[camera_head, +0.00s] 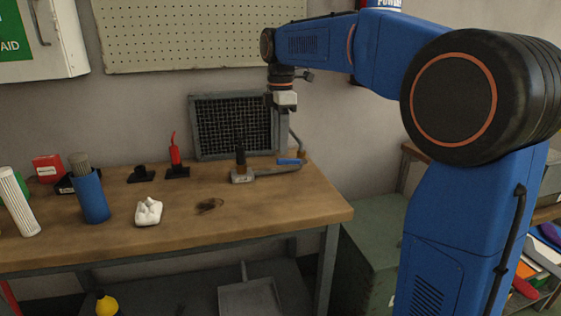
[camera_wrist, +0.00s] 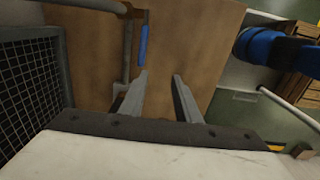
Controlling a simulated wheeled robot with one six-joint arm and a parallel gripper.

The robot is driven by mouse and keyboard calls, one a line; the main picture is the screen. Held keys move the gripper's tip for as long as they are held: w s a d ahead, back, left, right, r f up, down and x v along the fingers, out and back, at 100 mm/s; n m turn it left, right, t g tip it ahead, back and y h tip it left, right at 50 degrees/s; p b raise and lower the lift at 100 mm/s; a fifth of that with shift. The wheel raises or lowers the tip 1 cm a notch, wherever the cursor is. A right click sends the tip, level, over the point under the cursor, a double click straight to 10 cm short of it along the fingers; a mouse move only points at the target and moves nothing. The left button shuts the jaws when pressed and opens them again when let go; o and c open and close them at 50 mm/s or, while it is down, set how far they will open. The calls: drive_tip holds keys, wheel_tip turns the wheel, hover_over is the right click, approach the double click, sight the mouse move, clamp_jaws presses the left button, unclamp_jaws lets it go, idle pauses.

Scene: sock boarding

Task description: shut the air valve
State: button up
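The air valve shows as a blue lever handle (camera_head: 290,161) by a grey pipe (camera_head: 297,143) at the back right of the wooden bench. In the wrist view the blue handle (camera_wrist: 143,45) lies roughly in line with the pipe beside it, beyond the left fingertip. My gripper (camera_head: 283,106) hangs above the bench's back right, in front of the mesh panel's right side and higher than the handle. In the wrist view my gripper (camera_wrist: 160,75) is open, with nothing between its two fingers. The valve body is too small to make out.
A framed mesh panel (camera_head: 232,125) stands at the bench's back. A grey tool with a black upright handle (camera_head: 240,160) lies left of the valve. The bench's front right is clear.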

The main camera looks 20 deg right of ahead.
drive_tip(key=shift+f, duration=3.15)
drive_tip(key=shift+c, duration=0.6)
clamp_jaws()
drive_tip(key=shift+o, duration=0.6)
unclamp_jaws()
drive_tip(key=s+a+r, duration=0.1)
drive_tip(key=s+r, duration=0.1)
drive_tip(key=r, duration=0.6)
drive_tip(key=s+a+r, duration=0.1)
drive_tip(key=s+r, duration=0.1)
drive_tip(key=r, duration=0.7)
drive_tip(key=shift+a+r, duration=0.2)
drive_tip(key=shift+a, duration=0.15)
